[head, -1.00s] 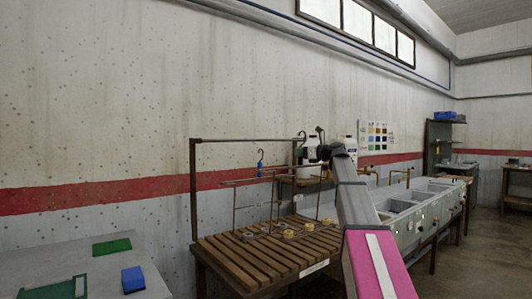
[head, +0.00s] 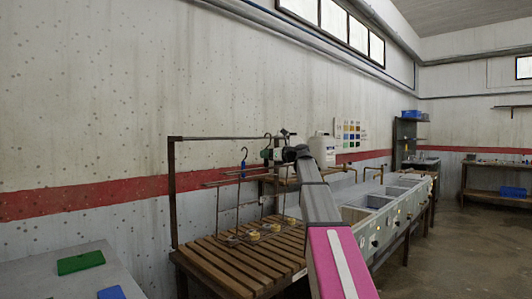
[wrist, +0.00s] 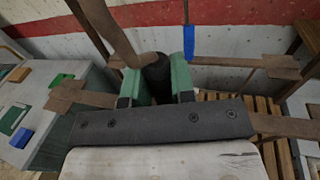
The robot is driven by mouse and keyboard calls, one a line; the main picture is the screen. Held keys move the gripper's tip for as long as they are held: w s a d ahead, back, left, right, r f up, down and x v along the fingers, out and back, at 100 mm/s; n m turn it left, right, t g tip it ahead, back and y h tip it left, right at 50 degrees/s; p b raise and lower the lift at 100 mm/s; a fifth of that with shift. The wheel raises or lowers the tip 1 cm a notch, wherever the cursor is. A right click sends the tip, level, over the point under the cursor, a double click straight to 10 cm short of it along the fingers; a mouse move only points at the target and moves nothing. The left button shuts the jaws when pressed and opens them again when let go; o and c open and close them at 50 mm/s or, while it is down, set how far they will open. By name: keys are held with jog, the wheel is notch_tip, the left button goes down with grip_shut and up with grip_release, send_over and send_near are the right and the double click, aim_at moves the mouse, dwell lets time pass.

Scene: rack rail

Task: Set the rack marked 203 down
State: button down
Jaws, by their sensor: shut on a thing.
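The rack is a thin brown wire frame with crossbars (head: 222,182) and upright wires, over the slatted wooden bench (head: 222,258). My gripper (head: 271,154) is at its top in the head view. In the wrist view, my gripper (wrist: 158,86) has its green-padded fingers shut on the rack's dark round grip (wrist: 156,72), below a brown rod. No number is readable.
A brown rail on a post (head: 173,200) runs above the bench's back. Yellow rings (head: 253,236) show low at the rack. Grey tanks (head: 372,205) stand to the right, a white jug (head: 322,150) behind. A grey table (head: 40,283) with a green pad (head: 81,262) is at left.

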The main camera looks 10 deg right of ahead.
aim_at(268, 168)
jog(key=shift+f, duration=3.45)
grip_release()
jog(key=v, duration=1.2)
jog(key=shift+f, duration=0.25)
dwell(0.8)
jog(key=shift+d, duration=0.1)
